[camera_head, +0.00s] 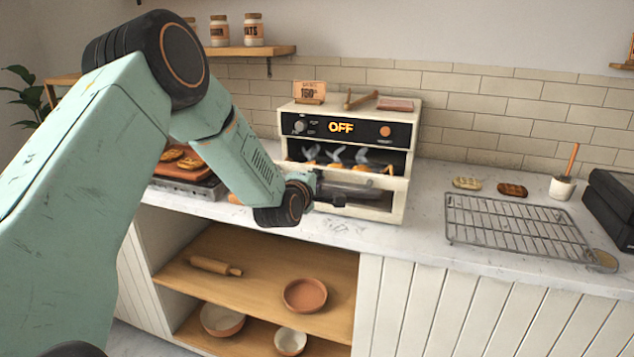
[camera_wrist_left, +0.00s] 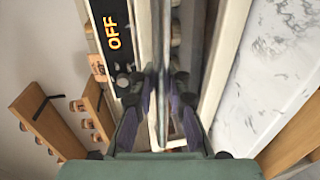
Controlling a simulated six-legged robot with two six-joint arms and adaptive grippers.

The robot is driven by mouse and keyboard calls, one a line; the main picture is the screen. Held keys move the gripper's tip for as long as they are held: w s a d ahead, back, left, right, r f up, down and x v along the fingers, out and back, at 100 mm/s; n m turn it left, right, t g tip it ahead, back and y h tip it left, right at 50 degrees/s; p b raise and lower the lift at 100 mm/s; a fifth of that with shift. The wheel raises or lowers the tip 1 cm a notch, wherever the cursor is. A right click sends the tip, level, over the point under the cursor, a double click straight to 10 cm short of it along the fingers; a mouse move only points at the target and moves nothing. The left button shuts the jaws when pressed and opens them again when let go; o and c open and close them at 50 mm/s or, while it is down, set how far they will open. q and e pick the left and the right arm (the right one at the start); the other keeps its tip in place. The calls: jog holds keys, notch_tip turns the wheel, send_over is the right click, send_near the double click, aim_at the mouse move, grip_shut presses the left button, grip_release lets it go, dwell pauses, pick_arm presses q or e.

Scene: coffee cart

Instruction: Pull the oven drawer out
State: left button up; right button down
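The cream oven (camera_head: 398,165) stands on the counter against the tiled wall; its black panel reads OFF. Pastries show in its open upper slot. The oven drawer (camera_head: 378,212) is the cream front below, partly hidden by my left gripper (camera_head: 330,190), which reaches in from the left at the handle's height. In the left wrist view the oven's panel (camera_wrist_left: 115,45) runs up the left side. My left fingers (camera_wrist_left: 163,100) stand close on both sides of a thin upright edge that looks like the handle; whether they press on it is unclear. My right gripper is not in view.
A wire rack (camera_head: 515,228) lies on the counter to the right, with two pastries and a mortar behind it. A dark appliance (camera_head: 612,205) stands at the far right. Left of the oven is a tray of pastries (camera_head: 185,170). Shelves with bowls (camera_head: 305,295) lie below.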

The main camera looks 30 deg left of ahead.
pick_arm(q)
jog(key=o, duration=0.4)
jog(key=shift+o, duration=0.2)
jog(key=shift+s, duration=0.15)
jog(key=v, duration=1.1)
jog(key=shift+s, duration=0.35)
jog(key=shift+d+r, duration=0.1)
jog(key=shift+r, duration=0.05)
